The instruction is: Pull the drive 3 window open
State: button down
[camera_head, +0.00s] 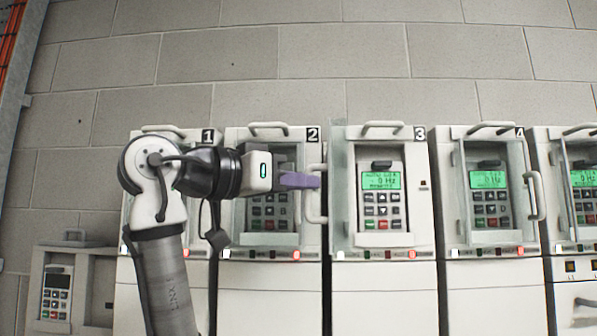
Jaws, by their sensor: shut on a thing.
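Drive 3 (425,200) is the white cabinet marked 3, with a lit green display and a keypad that show clearly. Its clear window (338,160) stands swung out at the cabinet's left side, seen nearly edge-on as a narrow greenish strip. The window's pale upright handle (314,207) sticks out to the left of it, over the gap beside drive 2. My gripper (314,181) reaches in from the left, its purple fingers shut on this handle. The fingers hide part of the handle.
Drive 2 (230,215) is behind my gripper, and drive 1 (128,205) is partly hidden by my arm. Drive 4 (448,200) is to the right, its window handle (536,195) jutting out. Another drive stands at the far right. A smaller grey cabinet (93,290) is at lower left.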

jog(key=shift+w+a+f+m+g+h, duration=0.15)
jog(key=shift+w+m+g, duration=0.1)
jog(key=shift+w+g, duration=0.2)
jog(key=shift+w+a+f+m+g+h, duration=0.15)
jog(key=shift+w+m+g, duration=0.15)
jog(key=shift+g, duration=0.15)
jog(key=c, duration=1.8)
grip_release()
jog(key=shift+d, duration=0.15)
jog(key=o, duration=0.3)
jog(key=shift+w+d+f, duration=0.2)
jog(key=shift+w+d, duration=0.1)
jog(key=shift+w, duration=0.15)
jog(key=b+v, duration=0.3)
jog(key=v, duration=1.1)
jog(key=shift+s+a+r, duration=0.2)
jog(key=shift+s+r, duration=0.1)
